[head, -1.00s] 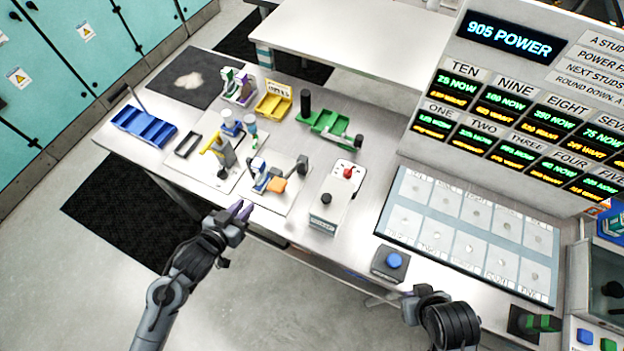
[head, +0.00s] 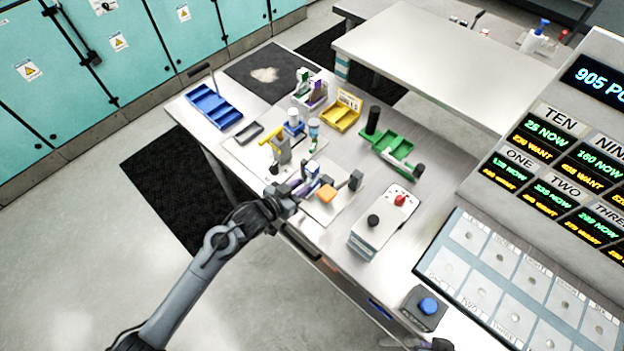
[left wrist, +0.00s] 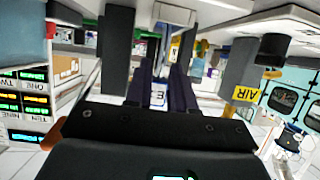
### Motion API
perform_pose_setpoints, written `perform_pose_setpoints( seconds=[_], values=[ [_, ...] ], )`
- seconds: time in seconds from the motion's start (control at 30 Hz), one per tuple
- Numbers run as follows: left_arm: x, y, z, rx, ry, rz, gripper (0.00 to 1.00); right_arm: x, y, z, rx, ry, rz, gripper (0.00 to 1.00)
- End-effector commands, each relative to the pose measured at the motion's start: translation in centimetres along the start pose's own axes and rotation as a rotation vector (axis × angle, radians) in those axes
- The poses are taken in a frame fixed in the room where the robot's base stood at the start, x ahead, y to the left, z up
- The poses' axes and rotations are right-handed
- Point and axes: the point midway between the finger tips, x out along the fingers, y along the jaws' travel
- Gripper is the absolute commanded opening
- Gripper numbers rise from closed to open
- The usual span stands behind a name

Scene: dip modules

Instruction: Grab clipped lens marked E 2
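A small blue-and-white clipped piece (head: 312,168) stands on the light board near the bench's front edge, beside an orange block (head: 327,193). Its marking is too small to read in the head view. My left gripper (head: 301,187) is right at its front side. In the left wrist view, my left gripper's two dark fingers (left wrist: 163,75) are apart, with a white label showing an E (left wrist: 158,96) between them. I see no clear contact between fingers and label. Only a dark bit of my right arm shows at the bottom edge of the head view.
A yellow-handled stand (head: 281,150) and blue-topped pieces (head: 294,125) stand close behind the gripper. A grey box with a red knob (head: 385,218) is to the right. A green tray (head: 395,150), a yellow tray (head: 341,117) and a blue tray (head: 214,107) are farther back.

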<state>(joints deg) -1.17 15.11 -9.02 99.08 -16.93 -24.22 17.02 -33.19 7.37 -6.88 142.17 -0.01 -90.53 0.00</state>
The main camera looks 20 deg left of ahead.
Motion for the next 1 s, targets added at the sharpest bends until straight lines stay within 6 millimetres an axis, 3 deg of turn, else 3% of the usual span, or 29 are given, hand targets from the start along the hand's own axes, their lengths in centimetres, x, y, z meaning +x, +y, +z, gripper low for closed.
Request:
perform_pose_setpoints(
  seconds=[0.2, 0.53, 0.57, 0.7, 1.0],
  values=[
    [2.7, -0.1, -0.1, 0.000, 0.000, 0.000, 0.23, 0.0, 0.0, 0.0, 0.002, -0.001, -0.001, 0.00],
    [3.3, -0.1, -0.1, 0.001, 0.000, 0.000, 0.23, 0.1, -0.2, 0.0, 0.009, -0.001, -0.007, 0.00],
    [3.3, -0.1, -0.1, 0.001, 0.000, 0.000, 0.22, 0.1, -0.2, 0.0, 0.009, -0.001, -0.007, 0.00],
    [3.3, -0.1, 0.0, 0.001, 0.000, 0.000, 0.00, 0.1, -0.3, 0.0, 0.011, 0.000, -0.009, 0.00],
    [3.3, -0.1, -0.1, 0.001, 0.000, -0.001, 0.00, 0.1, -0.3, 0.0, 0.011, -0.001, -0.009, 0.00]
  ],
)
